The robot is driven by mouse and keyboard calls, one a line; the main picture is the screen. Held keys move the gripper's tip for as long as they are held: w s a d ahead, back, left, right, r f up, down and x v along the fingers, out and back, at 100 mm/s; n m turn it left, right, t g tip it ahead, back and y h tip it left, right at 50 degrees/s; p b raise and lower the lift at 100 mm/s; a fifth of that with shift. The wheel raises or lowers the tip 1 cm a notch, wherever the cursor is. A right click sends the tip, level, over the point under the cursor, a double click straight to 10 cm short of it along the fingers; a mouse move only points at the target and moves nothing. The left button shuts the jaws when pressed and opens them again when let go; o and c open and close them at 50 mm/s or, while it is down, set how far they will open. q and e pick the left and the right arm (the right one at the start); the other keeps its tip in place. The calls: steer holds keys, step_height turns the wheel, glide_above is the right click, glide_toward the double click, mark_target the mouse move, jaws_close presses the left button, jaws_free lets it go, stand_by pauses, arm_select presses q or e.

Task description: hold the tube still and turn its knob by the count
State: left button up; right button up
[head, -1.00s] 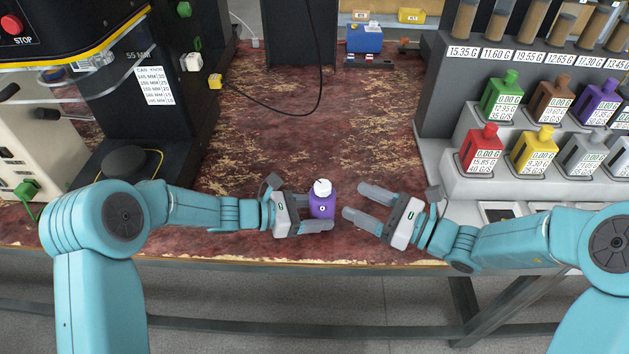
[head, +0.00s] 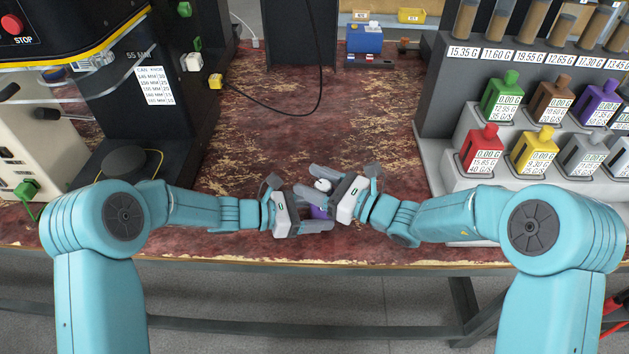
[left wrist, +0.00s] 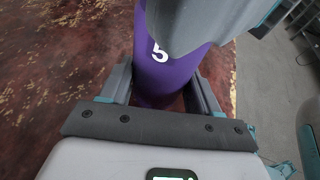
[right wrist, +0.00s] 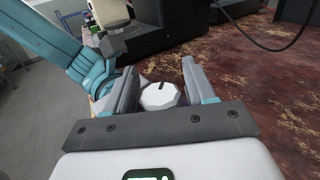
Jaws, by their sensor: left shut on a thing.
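The purple tube (head: 318,212) stands upright over the bench's front part. It shows a white 5 in the left wrist view (left wrist: 168,82). Its white faceted knob (head: 322,184) is on top; a dark mark shows on the knob in the right wrist view (right wrist: 160,96). My left gripper (head: 316,214) is shut on the tube's body from the left. My right gripper (head: 313,182) is open, its fingers on either side of the knob; whether they touch it I cannot tell. My right gripper's finger (left wrist: 195,22) hides the tube's upper part in the left wrist view.
A dark machine (head: 150,110) stands on the left. A grey rack (head: 520,185) with several coloured, labelled bottles stands on the right. A black cable (head: 285,112) crosses the back. The worn red bench top (head: 360,130) behind the tube is clear.

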steer(key=c, duration=0.7)
steer(key=m+t+h, duration=0.1)
steer(key=m+t, duration=0.1)
steer(key=m+t+h, duration=0.1)
steer(key=t+h, duration=0.1)
steer(key=shift+w+d+m+t+h, duration=0.1)
steer(key=shift+w+m+t+h, duration=0.1)
steer(key=shift+m+t+h, duration=0.15)
steer(key=shift+w+d+m+t+h, duration=0.1)
steer(key=shift+d+m+t+h, duration=0.05)
steer(key=shift+m+t+h, duration=0.45)
steer(key=shift+w+d+m+t+h, duration=0.1)
steer(key=shift+m+t+h, duration=0.3)
steer(key=shift+h, duration=0.25)
steer(key=shift+d+m+h, duration=0.1)
steer(key=shift+m+h, duration=0.15)
steer(key=shift+h, duration=0.05)
steer(key=o, duration=1)
